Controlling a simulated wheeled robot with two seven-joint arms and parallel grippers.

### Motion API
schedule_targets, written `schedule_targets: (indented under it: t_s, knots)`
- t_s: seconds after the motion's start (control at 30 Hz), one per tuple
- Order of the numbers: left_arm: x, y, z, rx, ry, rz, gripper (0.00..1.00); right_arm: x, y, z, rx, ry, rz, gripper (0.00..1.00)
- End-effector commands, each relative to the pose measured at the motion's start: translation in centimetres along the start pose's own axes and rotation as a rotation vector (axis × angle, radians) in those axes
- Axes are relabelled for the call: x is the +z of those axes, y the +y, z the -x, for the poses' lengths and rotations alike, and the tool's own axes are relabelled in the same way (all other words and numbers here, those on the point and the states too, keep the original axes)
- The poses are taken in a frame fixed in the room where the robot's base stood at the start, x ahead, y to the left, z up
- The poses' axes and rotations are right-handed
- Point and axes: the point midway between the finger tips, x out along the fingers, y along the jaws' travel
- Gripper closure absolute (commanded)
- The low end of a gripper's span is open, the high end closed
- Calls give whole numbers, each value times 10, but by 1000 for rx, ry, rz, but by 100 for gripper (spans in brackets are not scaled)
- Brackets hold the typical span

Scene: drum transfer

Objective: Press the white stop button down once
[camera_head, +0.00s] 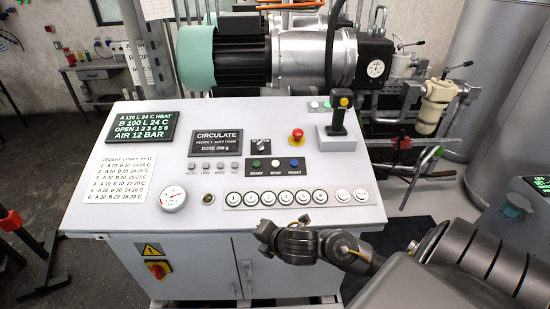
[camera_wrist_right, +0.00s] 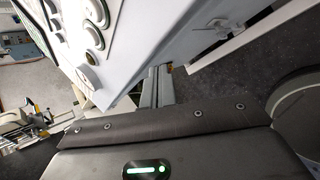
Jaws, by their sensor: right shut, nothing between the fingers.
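The white stop button (camera_head: 276,163) sits on the grey control panel, between the green start button (camera_head: 256,163) and the blue reset button (camera_head: 294,162). "STOP" is printed below it. My right gripper (camera_head: 264,238) is just off the panel's front edge, to the front of the stop button and apart from it. I cannot pick out the stop button in the wrist view. My left gripper is not in view.
The panel (camera_head: 230,120) also carries a row of round numbered buttons (camera_head: 277,197), a pressure gauge (camera_head: 173,199), a red emergency button (camera_head: 297,134) and a joystick (camera_head: 338,120). The numbered row lies between my right gripper and the stop button. Displays stand at the panel's back left.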

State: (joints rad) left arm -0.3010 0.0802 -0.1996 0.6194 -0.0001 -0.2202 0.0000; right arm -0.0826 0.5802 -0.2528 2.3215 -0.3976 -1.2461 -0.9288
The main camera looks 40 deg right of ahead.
Motion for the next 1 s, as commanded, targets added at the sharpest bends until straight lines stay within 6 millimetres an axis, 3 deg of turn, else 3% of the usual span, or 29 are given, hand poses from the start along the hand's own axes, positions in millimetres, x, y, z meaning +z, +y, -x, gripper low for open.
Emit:
schedule_targets:
  t_s: [0.03, 0.17, 0.3, 0.4, 0.53, 0.7, 1.0]
  knots:
    - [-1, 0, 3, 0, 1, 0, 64, 10, 15, 5, 28, -13, 99, 100]
    - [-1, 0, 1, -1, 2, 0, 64, 45, 53, -6, 101, -58, 554, 100]
    - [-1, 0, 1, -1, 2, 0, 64, 98, 96, -6, 131, -144, 1120, 100]
    - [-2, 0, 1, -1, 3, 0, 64, 141, 120, 1, 101, -207, 1510, 100]
    - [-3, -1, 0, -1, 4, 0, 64, 191, 139, 16, 26, -257, 1894, 100]
    - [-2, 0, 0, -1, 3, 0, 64, 226, 147, 30, -47, -272, 2140, 100]
    - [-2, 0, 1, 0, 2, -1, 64, 233, 150, 33, -64, -271, 2201, 100]
